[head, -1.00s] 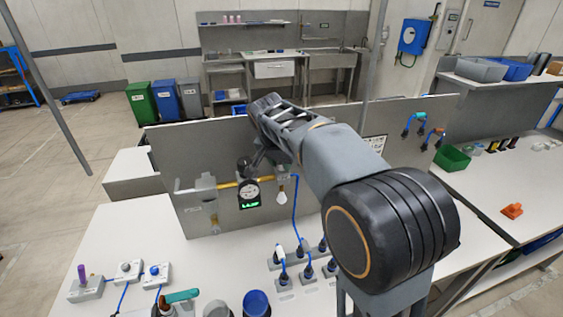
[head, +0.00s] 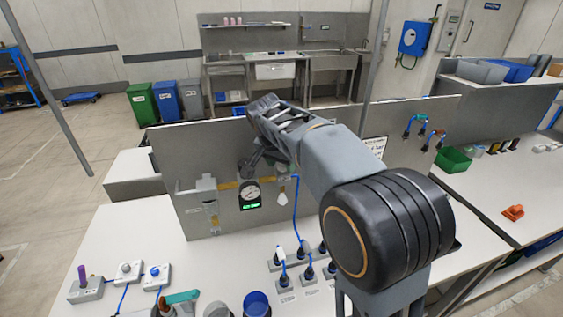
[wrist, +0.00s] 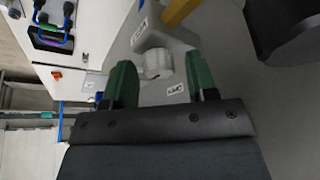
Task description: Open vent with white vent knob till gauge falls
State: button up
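The white vent knob (wrist: 155,63) shows in the wrist view as a round knob on a grey housing (wrist: 160,36) at the end of a yellow pipe (wrist: 181,10). My gripper (wrist: 159,75) is open, its green fingers apart on either side of the view of the knob. A gap shows at each side; I cannot tell the depth between knob and fingertips. In the head view, the round gauge (head: 250,193) with a black rim hangs on the grey panel, with a lit green readout (head: 250,207). Its needle and digits are too small to read. My arm partly covers the gripper there.
The grey upright panel (head: 208,158) stands behind the gauge. Blue-cabled plugs (head: 285,281) and small knob boxes (head: 130,271) stand on the white bench (head: 128,225). A blue cup (head: 256,302) is at the front. The bench left of the panel is mostly clear.

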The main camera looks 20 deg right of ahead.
jog(key=shift+o, duration=0.3)
jog(key=v, duration=1.4)
jog(key=shift+f, duration=0.15)
jog(key=s+d+f+n+t+y, duration=0.1)
jog(key=s+d+f+n+y, duration=0.2)
jog(key=s+f+n, duration=0.6)
jog(key=s+d+f, duration=0.1)
jog(key=s+f, duration=0.8)
jog(key=f, duration=0.2)
jog(key=shift+s+d, duration=0.15)
